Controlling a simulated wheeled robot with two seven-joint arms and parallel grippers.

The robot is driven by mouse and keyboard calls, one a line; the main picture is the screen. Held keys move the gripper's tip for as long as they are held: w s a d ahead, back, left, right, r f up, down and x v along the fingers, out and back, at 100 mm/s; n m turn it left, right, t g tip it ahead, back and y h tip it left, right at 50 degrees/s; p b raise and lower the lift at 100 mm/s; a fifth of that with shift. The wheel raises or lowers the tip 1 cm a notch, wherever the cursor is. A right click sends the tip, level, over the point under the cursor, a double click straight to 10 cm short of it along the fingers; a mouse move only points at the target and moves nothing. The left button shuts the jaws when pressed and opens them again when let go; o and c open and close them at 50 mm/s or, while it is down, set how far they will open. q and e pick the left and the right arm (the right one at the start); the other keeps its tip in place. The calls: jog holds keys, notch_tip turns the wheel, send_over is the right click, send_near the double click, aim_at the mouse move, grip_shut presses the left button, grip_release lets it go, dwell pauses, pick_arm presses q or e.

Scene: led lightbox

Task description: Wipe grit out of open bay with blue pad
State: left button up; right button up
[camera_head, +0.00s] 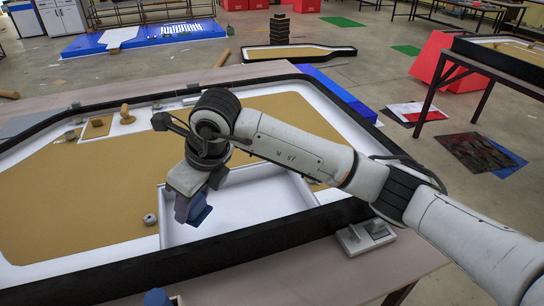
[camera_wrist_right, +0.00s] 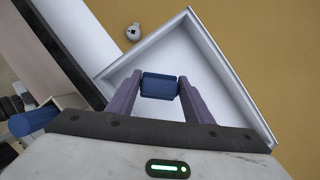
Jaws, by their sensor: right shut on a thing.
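My right gripper (camera_head: 187,200) reaches in over the open bay (camera_head: 262,205), a white-floored, thin-walled recess in the tan board. It is shut on the blue pad (camera_head: 199,211), which hangs below the fingers over the bay's left part. In the right wrist view the blue pad (camera_wrist_right: 160,86) sits between the two purple-grey fingers (camera_wrist_right: 160,92), with the bay's pale floor (camera_wrist_right: 207,60) behind it. I cannot tell whether the pad touches the floor. I make out no clear grit; my arm hides part of the bay. My left gripper is not in view.
A dark raised rim (camera_head: 270,232) runs round the board. A small grey knob (camera_head: 150,219) stands just left of the bay; it also shows in the wrist view (camera_wrist_right: 133,32). A metal block (camera_head: 365,237) lies outside the rim. A blue rounded object (camera_head: 157,297) is at the front edge.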

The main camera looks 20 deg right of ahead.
jog(key=shift+r+p, duration=0.35)
jog(key=shift+r, duration=0.6)
jog(key=shift+r, duration=0.1)
